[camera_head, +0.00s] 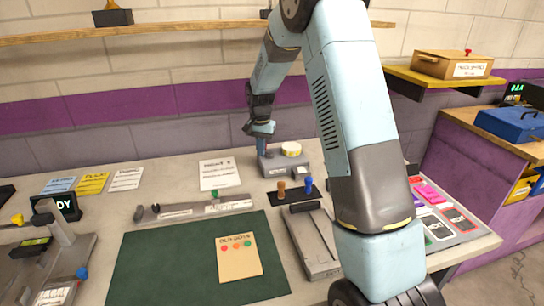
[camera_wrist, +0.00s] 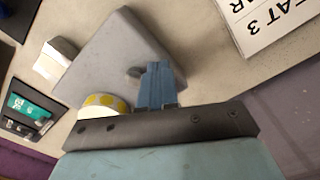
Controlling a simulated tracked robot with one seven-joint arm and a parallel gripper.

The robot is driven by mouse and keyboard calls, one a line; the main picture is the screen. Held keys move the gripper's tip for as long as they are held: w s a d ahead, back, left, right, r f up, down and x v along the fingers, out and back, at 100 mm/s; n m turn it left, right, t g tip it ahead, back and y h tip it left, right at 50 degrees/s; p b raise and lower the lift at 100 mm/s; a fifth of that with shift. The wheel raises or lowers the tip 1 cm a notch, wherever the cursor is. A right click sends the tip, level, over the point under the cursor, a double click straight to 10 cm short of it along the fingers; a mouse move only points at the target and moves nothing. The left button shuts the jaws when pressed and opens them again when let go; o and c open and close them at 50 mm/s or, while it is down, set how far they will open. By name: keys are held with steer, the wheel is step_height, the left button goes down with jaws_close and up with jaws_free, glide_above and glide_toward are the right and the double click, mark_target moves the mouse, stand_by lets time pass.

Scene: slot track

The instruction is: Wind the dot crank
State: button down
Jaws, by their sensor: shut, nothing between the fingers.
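The dot dispenser (camera_head: 298,162) is a grey block with a roll of yellow dots (camera_head: 291,149) on top, near the back wall. In the wrist view its grey body (camera_wrist: 115,50) fills the upper middle, with the dot roll (camera_wrist: 103,104) at the lower left. My gripper (camera_head: 262,148) is at the dispenser's left end, pointing down. Its blue fingers (camera_wrist: 157,72) are together with nothing between them. A small dark rounded part (camera_wrist: 134,72) shows beside the fingertips; I cannot tell whether they touch it. The crank handle itself is not clearly seen.
A printed sheet (camera_head: 220,174) lies left of the dispenser. Two pegs, brown (camera_head: 281,188) and blue (camera_head: 308,185), stand in front of it. A green mat (camera_head: 165,265) with a dot card (camera_head: 238,258) lies nearer. My arm hides part of the table's right.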

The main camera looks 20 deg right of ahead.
steer(key=shift+w+d, duration=0.25)
steer(key=shift+w, duration=0.2)
steer(key=shift+w+d, duration=0.3)
steer(key=shift+w, duration=0.05)
steer(key=shift+d, duration=0.1)
steer(key=shift+w+d, duration=0.1)
stand_by(0.4)
steer(key=shift+w+d, duration=0.2)
steer(key=shift+d, duration=0.2)
steer(key=shift+d, duration=0.15)
steer(key=shift+w+d, duration=0.1)
steer(key=shift+d, duration=0.35)
steer(key=shift+d, duration=0.2)
stand_by(0.3)
